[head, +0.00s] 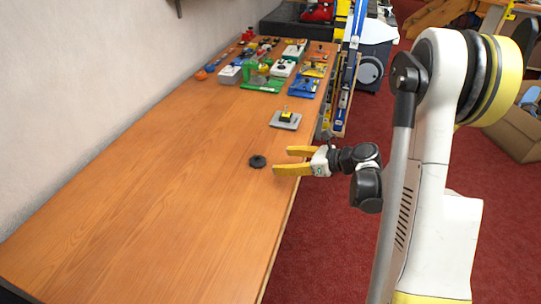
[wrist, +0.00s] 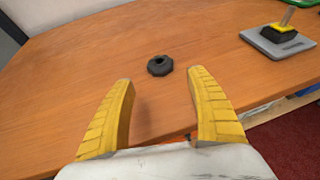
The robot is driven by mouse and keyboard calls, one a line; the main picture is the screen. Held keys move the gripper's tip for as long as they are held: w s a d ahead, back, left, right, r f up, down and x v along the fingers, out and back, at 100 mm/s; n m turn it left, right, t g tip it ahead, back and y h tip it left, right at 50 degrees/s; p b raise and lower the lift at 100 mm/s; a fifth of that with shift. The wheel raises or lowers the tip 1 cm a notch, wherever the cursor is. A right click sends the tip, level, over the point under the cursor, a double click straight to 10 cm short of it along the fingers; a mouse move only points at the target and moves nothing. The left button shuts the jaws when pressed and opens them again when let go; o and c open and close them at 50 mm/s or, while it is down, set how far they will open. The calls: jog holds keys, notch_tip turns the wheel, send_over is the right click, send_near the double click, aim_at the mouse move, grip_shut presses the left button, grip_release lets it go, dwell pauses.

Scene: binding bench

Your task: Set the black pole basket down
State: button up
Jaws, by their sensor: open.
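The black pole basket (head: 257,161) is a small dark ring-like piece lying on the wooden bench top. In the wrist view the basket (wrist: 160,66) shows as a black knobbed disc with a hole in its middle, resting flat on the wood. My gripper (head: 285,161) is open and empty, with yellow fingers spread apart. It is just right of the basket in the head view. In the wrist view the fingertips of my gripper (wrist: 158,76) stand apart, and the basket lies beyond them, touching neither.
A grey plate with a yellow and black piece (head: 285,119) sits farther along the wooden bench (head: 160,190). Several coloured parts, including a green tray (head: 262,84) and a blue board (head: 303,87), crowd the far end. The near bench is clear. A wall borders the left.

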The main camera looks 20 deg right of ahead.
jog(key=shift+v, duration=1.15)
jog(key=shift+s+r+p, duration=0.2)
jog(key=shift+r+p, duration=0.1)
jog(key=s+a+r+n+g+h, duration=0.3)
jog(key=s+a+r+n+h, duration=0.2)
jog(key=s+a+r+n, duration=0.65)
jog(key=s+d+n+h, duration=0.4)
jog(key=s+n, duration=0.5)
jog(key=n, duration=0.7)
jog(key=shift+s+t, duration=0.25)
jog(key=shift+t, duration=0.05)
jog(key=shift+r, duration=0.1)
